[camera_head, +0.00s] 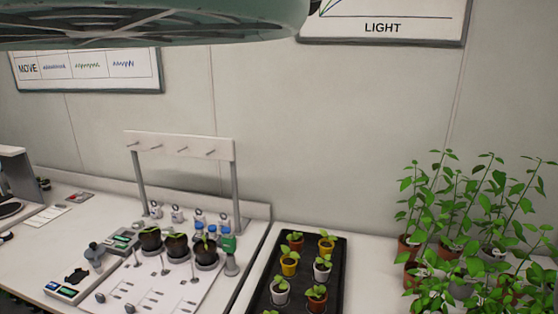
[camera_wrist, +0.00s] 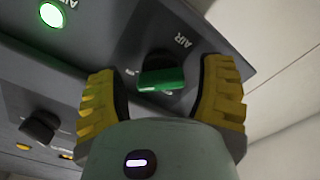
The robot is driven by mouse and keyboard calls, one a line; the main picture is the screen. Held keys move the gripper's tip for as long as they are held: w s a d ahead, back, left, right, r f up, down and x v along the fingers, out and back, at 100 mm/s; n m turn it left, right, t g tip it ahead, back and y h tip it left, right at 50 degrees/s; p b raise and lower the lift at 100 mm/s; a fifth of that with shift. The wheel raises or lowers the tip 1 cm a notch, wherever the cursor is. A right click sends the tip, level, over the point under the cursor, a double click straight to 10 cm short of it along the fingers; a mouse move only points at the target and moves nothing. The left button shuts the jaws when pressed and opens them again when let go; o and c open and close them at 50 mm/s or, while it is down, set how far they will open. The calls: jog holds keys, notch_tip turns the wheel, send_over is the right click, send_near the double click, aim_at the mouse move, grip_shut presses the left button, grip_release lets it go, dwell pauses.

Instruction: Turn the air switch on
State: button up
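The air switch (camera_wrist: 162,79) is a dark rotary knob with a green handle bar, on a grey panel with "AIR" lettering beside it in the wrist view. The bar lies nearly level across the picture. My gripper (camera_wrist: 160,72) is open, its two yellow ribbed fingers on either side of the switch. Small gaps seem to show between the fingers and the bar; I cannot tell whether either touches. A round green lamp (camera_wrist: 52,14), also near "AIR" lettering, is lit at the upper left. Neither the switch nor my gripper shows in the head view.
Another dark knob (camera_wrist: 39,127) and a small yellow light sit on the panel's left in the wrist view. The head view shows a bench with potted seedlings, a rack (camera_head: 180,144), a black plant tray (camera_head: 338,272) and tall plants (camera_head: 470,215) at right.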

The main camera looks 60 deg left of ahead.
jog(key=shift+o, duration=0.7)
jog(key=shift+r, duration=0.1)
notch_tip(320, 180, up, 10)
jog(key=shift+a, duration=0.15)
dwell(0.5)
